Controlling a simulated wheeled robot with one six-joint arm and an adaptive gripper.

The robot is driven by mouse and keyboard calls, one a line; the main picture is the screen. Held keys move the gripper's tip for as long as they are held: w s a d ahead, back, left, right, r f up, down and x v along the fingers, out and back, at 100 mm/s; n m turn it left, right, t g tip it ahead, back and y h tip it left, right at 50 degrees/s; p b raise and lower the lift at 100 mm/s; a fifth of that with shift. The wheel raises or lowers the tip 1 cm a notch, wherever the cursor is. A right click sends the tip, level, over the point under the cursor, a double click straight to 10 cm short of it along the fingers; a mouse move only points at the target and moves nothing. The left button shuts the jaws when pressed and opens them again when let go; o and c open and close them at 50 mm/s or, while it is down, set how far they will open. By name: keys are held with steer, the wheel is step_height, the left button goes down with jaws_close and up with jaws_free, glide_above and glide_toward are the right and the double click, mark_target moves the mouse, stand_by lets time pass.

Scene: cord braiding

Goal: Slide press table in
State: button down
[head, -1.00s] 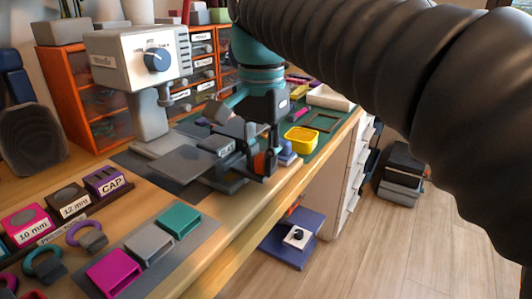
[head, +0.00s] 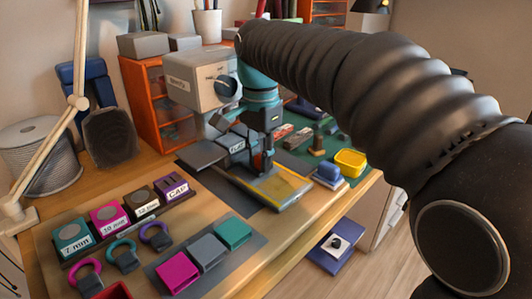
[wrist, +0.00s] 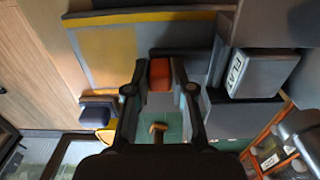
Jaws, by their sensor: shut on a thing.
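The press (head: 200,78), a grey head with a dark dial, stands at the back of the bench. A flat grey plate (head: 202,153) sits beneath it. A grey slab with a yellow panel (head: 282,188) lies in front of my gripper; the panel also shows in the wrist view (wrist: 107,55). My gripper (head: 264,163) is low beside the press. In the wrist view, my gripper's fingers (wrist: 160,88) are closed around an orange-red handle (wrist: 159,70). The arm partly hides the press, and the handle's attachment is unclear.
A block labelled FLAT (head: 237,146) is close beside my gripper. A yellow tray (head: 350,162) and a blue block (head: 328,173) stand to the right. Magenta, grey and teal trays (head: 207,252) lie at the front.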

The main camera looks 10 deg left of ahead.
steer(key=shift+w, duration=0.1)
steer(key=c, duration=1)
jaws_free()
step_height(320, 180, up, 12)
steer(key=s+d+f+n+t, duration=0.1)
steer(key=s+d+f+n, duration=0.15)
steer(key=d, duration=0.65)
steer(key=s+d+f+n+t, duration=0.1)
steer(key=s+d+f+t, duration=0.2)
steer(key=d, duration=0.6)
steer(key=s+d+f+n, duration=0.1)
steer(key=s+d+f, duration=0.4)
steer(key=f, duration=0.3)
steer(key=s+d+f+n+t, duration=0.1)
steer(key=s+d+f, duration=0.4)
steer(key=f, duration=0.3)
steer(key=shift+s+n+t, duration=0.3)
steer(key=shift+s+n, duration=0.05)
steer(key=shift+s, duration=0.1)
